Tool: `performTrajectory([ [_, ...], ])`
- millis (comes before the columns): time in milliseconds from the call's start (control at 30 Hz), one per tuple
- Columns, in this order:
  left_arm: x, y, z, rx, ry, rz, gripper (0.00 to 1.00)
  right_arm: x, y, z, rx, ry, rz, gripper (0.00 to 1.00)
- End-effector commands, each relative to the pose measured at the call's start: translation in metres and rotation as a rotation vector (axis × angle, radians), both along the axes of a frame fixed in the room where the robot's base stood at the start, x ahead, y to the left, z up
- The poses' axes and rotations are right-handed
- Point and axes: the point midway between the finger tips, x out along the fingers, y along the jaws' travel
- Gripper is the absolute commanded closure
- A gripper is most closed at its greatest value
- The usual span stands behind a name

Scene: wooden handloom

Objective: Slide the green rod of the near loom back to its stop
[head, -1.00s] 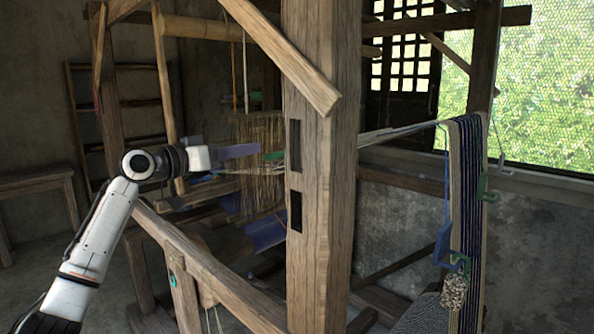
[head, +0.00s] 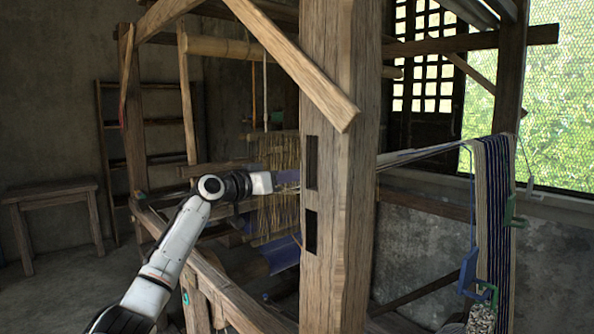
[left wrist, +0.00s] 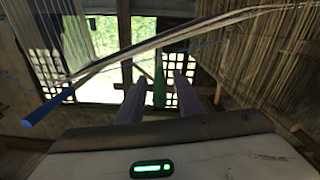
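The green rod (left wrist: 159,85) shows in the left wrist view, between the two finger tips of my left gripper (left wrist: 157,90). The fingers are apart, with a gap on each side of the rod, so the gripper is open and not clamped on it. In the head view my left gripper (head: 287,178) reaches in from the left, just short of the thick front post; the green rod is hidden there. The wooden loom (head: 338,240) stands in front of me. My right gripper is in neither view.
The thick post blocks the middle of the head view. Pale warp threads (head: 420,154) run right to a hanging striped bundle (head: 494,215). A blue rod (left wrist: 47,108) lies left of the fingers in the wrist view. Reed-like strands (head: 279,180) hang behind the gripper.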

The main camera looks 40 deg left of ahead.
Motion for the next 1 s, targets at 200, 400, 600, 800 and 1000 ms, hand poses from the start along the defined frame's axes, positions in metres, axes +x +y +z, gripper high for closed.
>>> performTrajectory([
  [200,0.011,-0.001,0.000,0.001,0.000,0.000,0.68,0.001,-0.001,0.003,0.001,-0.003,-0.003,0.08],
  [400,0.011,-0.001,0.000,0.002,0.001,0.000,0.68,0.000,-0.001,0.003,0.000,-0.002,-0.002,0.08],
  [600,0.011,-0.001,0.000,0.002,0.001,0.000,0.98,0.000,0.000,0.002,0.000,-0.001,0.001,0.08],
  [800,0.011,-0.001,0.000,0.002,0.001,0.000,1.00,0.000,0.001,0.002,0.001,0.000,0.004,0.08],
  [1000,-0.004,0.003,0.000,0.004,0.006,0.026,1.00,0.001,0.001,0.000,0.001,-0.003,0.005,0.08],
])
